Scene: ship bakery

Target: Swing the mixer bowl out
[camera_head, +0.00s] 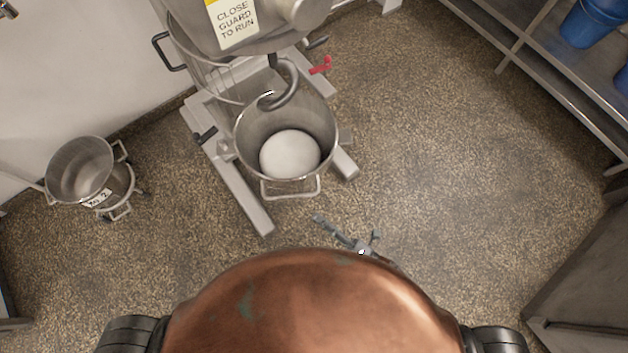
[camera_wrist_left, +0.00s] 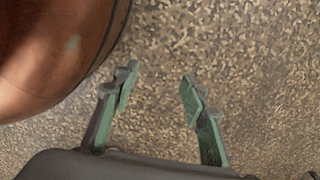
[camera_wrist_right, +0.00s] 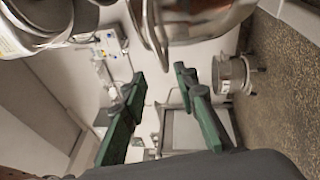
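The steel mixer bowl (camera_head: 244,145) sits under the mixer (camera_head: 270,30) at the upper middle of the head view, with a pale round mass inside. The dough hook (camera_head: 287,85) reaches down at its far rim. A loop handle (camera_head: 291,195) is on the bowl's near side. My right gripper (camera_head: 345,232) is open and empty, apart from the handle and nearer to me. In the right wrist view my right gripper (camera_wrist_right: 155,75) is open, with curved steel above its fingertips. My left gripper (camera_wrist_left: 157,82) is open and empty over the floor; the head view does not show it.
A second bowl on a wheeled frame (camera_head: 82,170) stands at the left by the wall. Mixer legs (camera_head: 245,200) spread on the floor. A red-handled lever (camera_head: 320,66) sticks out right of the mixer. Shelving (camera_head: 560,75) lines the right. Floor right of the bowl is clear.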

